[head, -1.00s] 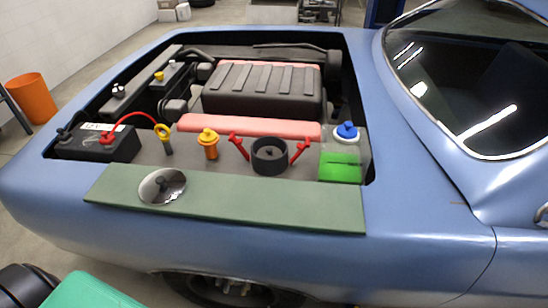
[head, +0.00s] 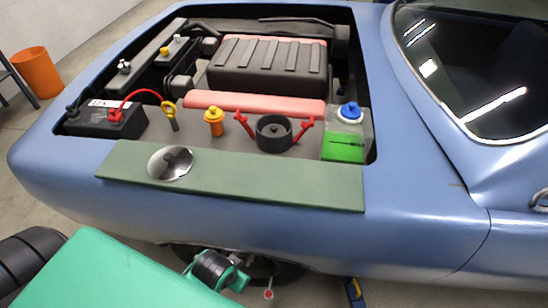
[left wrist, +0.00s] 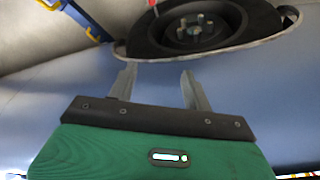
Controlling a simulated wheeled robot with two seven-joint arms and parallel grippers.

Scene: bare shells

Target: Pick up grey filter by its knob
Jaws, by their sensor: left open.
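In the left wrist view my left gripper (left wrist: 158,88) is open and empty, with both fingers pointing at the car's blue side below the wheel. The disc is not in the left wrist view. My right gripper is not in view.
In the engine bay stand a black round housing (head: 274,134) with red clips, an orange cap (head: 214,121), a battery (head: 105,121) and a blue-capped green reservoir (head: 345,145). The car's wheel (left wrist: 195,25) is near my left gripper. The mat's right half is clear.

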